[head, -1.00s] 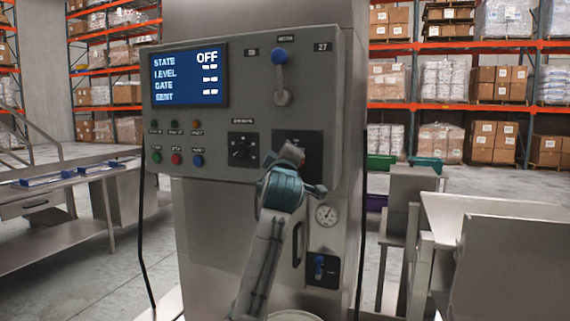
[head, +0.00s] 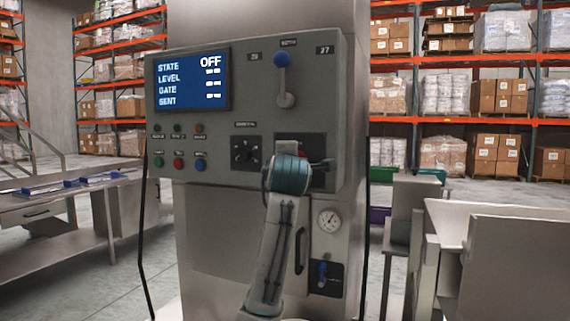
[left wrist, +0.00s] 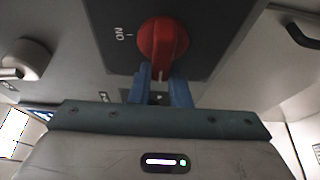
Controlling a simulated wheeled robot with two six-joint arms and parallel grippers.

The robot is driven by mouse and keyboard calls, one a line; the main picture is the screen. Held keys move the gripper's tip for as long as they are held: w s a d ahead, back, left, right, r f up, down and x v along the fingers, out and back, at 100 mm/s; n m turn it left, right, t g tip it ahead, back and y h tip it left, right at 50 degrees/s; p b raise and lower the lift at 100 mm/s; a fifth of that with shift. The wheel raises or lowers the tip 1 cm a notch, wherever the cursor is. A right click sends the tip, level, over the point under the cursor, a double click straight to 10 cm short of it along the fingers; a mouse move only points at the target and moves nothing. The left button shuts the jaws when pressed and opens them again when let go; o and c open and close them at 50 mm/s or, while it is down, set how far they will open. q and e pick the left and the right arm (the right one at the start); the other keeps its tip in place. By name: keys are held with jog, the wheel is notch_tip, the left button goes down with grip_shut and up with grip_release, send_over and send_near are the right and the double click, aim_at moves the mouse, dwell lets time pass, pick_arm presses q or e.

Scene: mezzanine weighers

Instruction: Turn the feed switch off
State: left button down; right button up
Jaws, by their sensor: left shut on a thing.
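The feed switch is a red rotary knob (left wrist: 163,42) on a dark plate (left wrist: 205,25) in the left wrist view. An ON label shows beside it, and a white mark on the knob faces the gripper. My left gripper (left wrist: 161,88) has its blue fingers close together at the knob's near edge, shut on it. In the head view my left gripper and wrist (head: 290,172) cover the knob in front of its dark plate (head: 318,143). The panel's screen (head: 190,78) reads STATE OFF. My right gripper is in neither view.
The panel (head: 225,120) also carries a blue-tipped lever (head: 281,62), a dark selector (head: 245,153) and several small buttons. Steel tables stand left and right; loaded racks are behind.

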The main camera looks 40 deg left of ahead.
pick_arm(q)
jog(key=shift+f, duration=0.15)
jog(key=c, duration=1.4)
grip_release()
jog(key=shift+o, duration=0.2)
jog(key=shift+w+d, duration=0.1)
jog(key=shift+w, duration=0.05)
